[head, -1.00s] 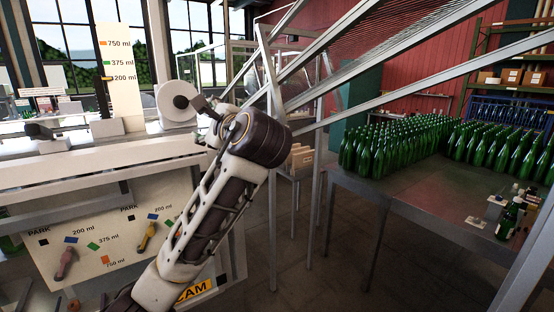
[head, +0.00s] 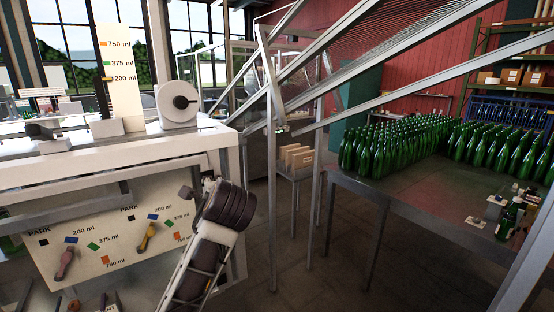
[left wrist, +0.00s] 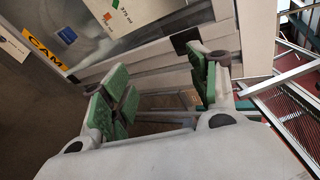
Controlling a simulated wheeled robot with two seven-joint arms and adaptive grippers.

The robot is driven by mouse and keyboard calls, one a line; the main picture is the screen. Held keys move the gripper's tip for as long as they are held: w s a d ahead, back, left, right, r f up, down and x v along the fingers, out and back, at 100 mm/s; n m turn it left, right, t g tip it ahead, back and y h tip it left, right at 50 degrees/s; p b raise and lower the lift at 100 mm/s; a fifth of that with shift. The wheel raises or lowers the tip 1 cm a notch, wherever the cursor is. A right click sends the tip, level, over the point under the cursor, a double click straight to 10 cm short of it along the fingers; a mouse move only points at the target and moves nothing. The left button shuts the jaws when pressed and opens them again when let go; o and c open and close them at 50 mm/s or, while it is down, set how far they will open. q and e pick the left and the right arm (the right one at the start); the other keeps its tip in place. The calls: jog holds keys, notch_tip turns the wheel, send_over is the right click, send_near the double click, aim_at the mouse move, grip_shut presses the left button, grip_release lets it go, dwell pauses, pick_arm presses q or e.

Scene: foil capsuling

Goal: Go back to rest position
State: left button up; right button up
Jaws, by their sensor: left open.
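My left gripper (left wrist: 163,95) shows in the left wrist view with its green-padded fingers spread apart and nothing between them. In the head view my left arm rises from the bottom, in front of the lower right of the white machine (head: 135,163). Its gripper is mostly hidden there behind the dark wrist joint. In the left wrist view the machine's panel and a yellow CAM label (left wrist: 45,53) lie beyond the fingers, at the upper left. I cannot tell any contact. My right gripper is not in view.
A metal frame (head: 271,200) with sloping rails stands right of my arm. A table (head: 400,205) with many green bottles is at the right. Floor shows between machine and table.

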pick_arm(q)
jog(key=s+a+f+n+g+h, duration=0.1)
jog(key=s+f+n, duration=0.15)
jog(key=f, duration=0.55)
jog(key=s+a+f+n+g+h, duration=0.15)
jog(key=s+f, duration=0.25)
jog(key=f, duration=0.4)
jog(key=s+f+n+g+h, duration=0.1)
jog(key=s+f+g, duration=0.15)
jog(key=f, duration=0.55)
jog(key=s+a+f+n+g+h, duration=0.15)
jog(key=s+f+n, duration=0.25)
jog(key=s+f, duration=0.45)
jog(key=s+a+f+n+g+h, duration=0.1)
jog(key=s+f+n+g, duration=0.15)
jog(key=s+f, duration=0.95)
jog(key=f, duration=1.3)
jog(key=s+f, duration=0.3)
jog(key=f, duration=1.2)
jog(key=s+a+f+g, duration=0.1)
jog(key=s+a+f, duration=0.1)
jog(key=s+f, duration=0.8)
jog(key=s+a+f+b, duration=0.1)
jog(key=s+a+f, duration=0.1)
jog(key=s+f, duration=0.8)
jog(key=shift+s+a+g+b, duration=0.15)
jog(key=shift+s+g+b, duration=0.2)
jog(key=shift+s, duration=0.55)
